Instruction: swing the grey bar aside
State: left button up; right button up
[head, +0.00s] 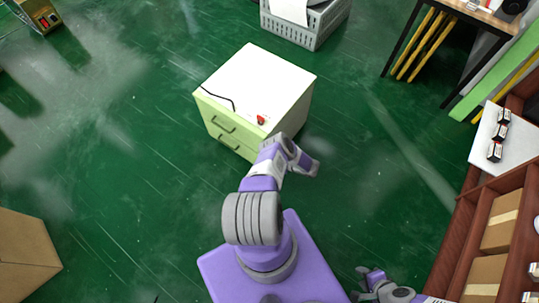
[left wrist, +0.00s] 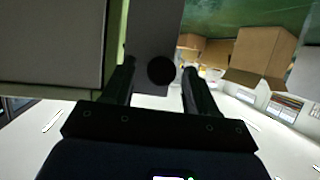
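In the left wrist view, a flat grey bar (left wrist: 153,30) stands upright beyond my left gripper (left wrist: 160,65). A dark round disc (left wrist: 161,70) shows in front of its lower part, between the two fingers. The black fingers are apart, with gaps on both sides of the disc. I cannot tell whether they touch the bar. No grey bar can be made out in the head view, and my left gripper is not clear there. My right gripper (head: 360,283) is at the lower right of the head view, its fingers apart and empty, over the floor.
A pale green drawer cabinet (head: 225,125) with a white top stands ahead, with a grey crate (head: 290,32) behind it. A reddish-brown shelf (head: 470,215) with boxes lines the right. A carton (head: 25,255) is at lower left. Green floor lies open between.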

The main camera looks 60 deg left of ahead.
pick_arm(q)
jog(key=p+v, duration=0.1)
jog(key=v, duration=0.6)
jog(key=shift+d+r+p, duration=0.15)
jog(key=shift+d+p, duration=0.1)
jog(key=shift+p, duration=0.05)
jog(key=shift+w, duration=0.15)
